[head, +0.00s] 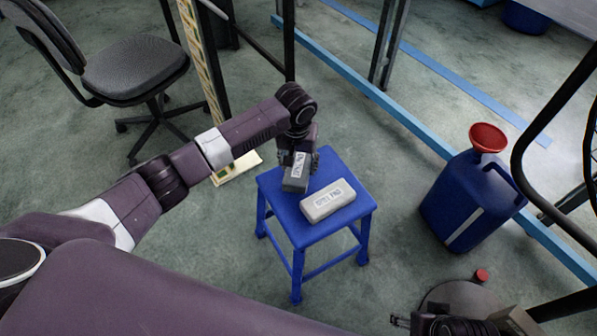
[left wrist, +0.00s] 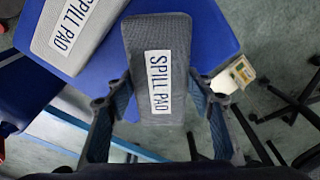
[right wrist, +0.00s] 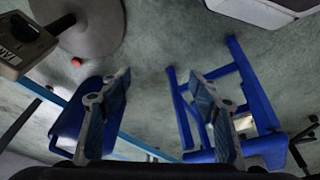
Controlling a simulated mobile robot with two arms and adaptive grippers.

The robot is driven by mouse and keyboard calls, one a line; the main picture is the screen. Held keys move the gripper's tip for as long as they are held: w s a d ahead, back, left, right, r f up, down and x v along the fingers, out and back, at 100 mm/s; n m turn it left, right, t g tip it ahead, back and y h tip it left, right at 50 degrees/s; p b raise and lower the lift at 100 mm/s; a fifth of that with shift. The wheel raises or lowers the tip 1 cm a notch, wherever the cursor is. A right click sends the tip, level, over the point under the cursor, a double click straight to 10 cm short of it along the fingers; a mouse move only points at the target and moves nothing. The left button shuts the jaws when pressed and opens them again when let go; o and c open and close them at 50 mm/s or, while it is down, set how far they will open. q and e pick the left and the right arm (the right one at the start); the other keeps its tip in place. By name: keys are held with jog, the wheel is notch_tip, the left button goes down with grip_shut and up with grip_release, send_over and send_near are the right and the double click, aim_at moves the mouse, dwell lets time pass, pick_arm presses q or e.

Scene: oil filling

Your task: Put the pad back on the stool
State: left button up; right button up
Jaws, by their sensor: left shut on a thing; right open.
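The blue stool (head: 283,205) stands in the middle of the head view. My left gripper (head: 299,158) is shut on a dark grey pad (head: 295,180) over the stool's far left part. In the left wrist view this pad, lettered SPILL PAD (left wrist: 158,50), sits between the fingers. I cannot tell whether it touches the seat. A lighter grey pad (head: 328,200) with the same kind of label lies on the seat beside it. My right gripper (right wrist: 158,90) is open and empty, with the stool (right wrist: 258,100) to the right of its fingers.
A blue jug (head: 470,205) with a red funnel (head: 488,137) stands right of the stool. A round grey base (head: 462,296) and a small red cap (head: 481,275) are at the lower right. An office chair (head: 130,68) and rack posts stand behind. The floor before the stool is clear.

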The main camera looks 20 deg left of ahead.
aim_at(298, 166)
pick_arm(q)
jog(key=shift+f+b, duration=0.35)
jog(key=shift+f, duration=1.2)
jog(key=o, duration=1)
pick_arm(e)
jog(key=v, duration=0.3)
jog(key=shift+w+r, duration=0.1)
jog(key=shift+r, duration=0.1)
pick_arm(q)
jog(key=shift+r, duration=0.25)
jog(key=r+p, duration=0.1)
jog(key=r, duration=0.2)
jog(key=s+r+p, duration=0.1)
jog(key=r, duration=0.2)
jog(key=r+p, duration=0.1)
jog(key=r, duration=0.3)
jog(key=shift+s+d, duration=0.1)
jog(key=shift+s, duration=0.1)
jog(key=shift+s+r, duration=0.15)
jog(key=shift+r, duration=0.6)
pick_arm(e)
notch_tip(298, 166, down, 13)
jog(key=shift+r, duration=0.2)
pick_arm(q)
jog(key=shift+f, duration=0.1)
pick_arm(e)
jog(key=shift+w+a, duration=0.1)
